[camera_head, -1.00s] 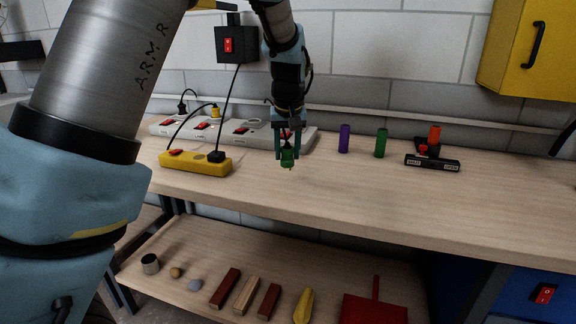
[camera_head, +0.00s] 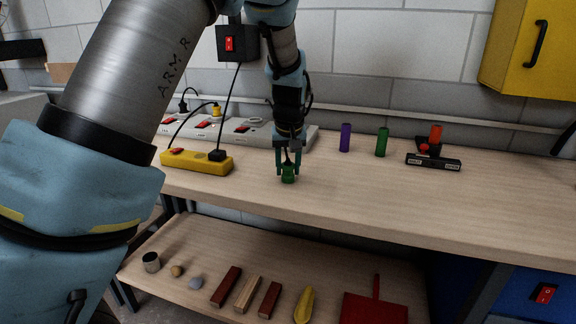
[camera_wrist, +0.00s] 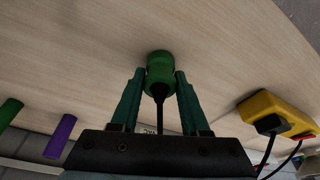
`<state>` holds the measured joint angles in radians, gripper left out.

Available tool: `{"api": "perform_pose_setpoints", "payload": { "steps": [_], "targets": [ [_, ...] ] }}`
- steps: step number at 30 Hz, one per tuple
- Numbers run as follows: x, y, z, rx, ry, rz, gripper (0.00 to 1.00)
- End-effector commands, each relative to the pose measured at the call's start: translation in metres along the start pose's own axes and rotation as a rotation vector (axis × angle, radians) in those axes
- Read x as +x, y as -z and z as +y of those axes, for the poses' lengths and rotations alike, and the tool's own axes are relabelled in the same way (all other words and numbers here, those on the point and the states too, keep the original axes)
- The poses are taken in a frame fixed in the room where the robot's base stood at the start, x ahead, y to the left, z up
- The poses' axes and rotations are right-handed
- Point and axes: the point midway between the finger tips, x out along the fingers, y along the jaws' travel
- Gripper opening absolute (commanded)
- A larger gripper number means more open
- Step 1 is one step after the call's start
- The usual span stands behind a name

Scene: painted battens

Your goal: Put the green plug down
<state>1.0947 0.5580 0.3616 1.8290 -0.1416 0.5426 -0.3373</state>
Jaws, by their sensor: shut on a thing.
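The green plug (camera_head: 288,176) is between the fingers of my gripper (camera_head: 288,168), low over the front part of the wooden bench top (camera_head: 400,203). In the wrist view the green plug (camera_wrist: 160,72) sits between the two fingertips of my gripper (camera_wrist: 160,88), its dark cord running back between them. My gripper is shut on it. The plug looks at or very near the bench surface; I cannot tell whether it touches.
A yellow power strip (camera_head: 197,161) lies left of the gripper, with grey switch boxes (camera_head: 255,131) behind. A purple cylinder (camera_head: 345,138), a green cylinder (camera_head: 382,142) and a black device (camera_head: 432,160) stand to the right. The bench front right is clear. A lower shelf holds several items.

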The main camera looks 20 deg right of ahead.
Motion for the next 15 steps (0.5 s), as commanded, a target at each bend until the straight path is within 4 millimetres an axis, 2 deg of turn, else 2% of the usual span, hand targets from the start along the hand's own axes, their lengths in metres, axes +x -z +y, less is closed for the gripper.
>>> {"api": "perform_pose_setpoints", "payload": {
  "steps": [3,4,11,15],
  "targets": [
    [0.0015,-0.0003,-0.0001,0.0,0.0,0.0,0.0],
    [0.0014,-0.0004,0.0,0.0,0.0,0.0,0.49],
    [0.0012,-0.0003,0.0,0.0,0.0,0.0,0.75],
    [0.0012,-0.0003,0.0,0.0,0.0,0.0,0.75]
  ]
}}
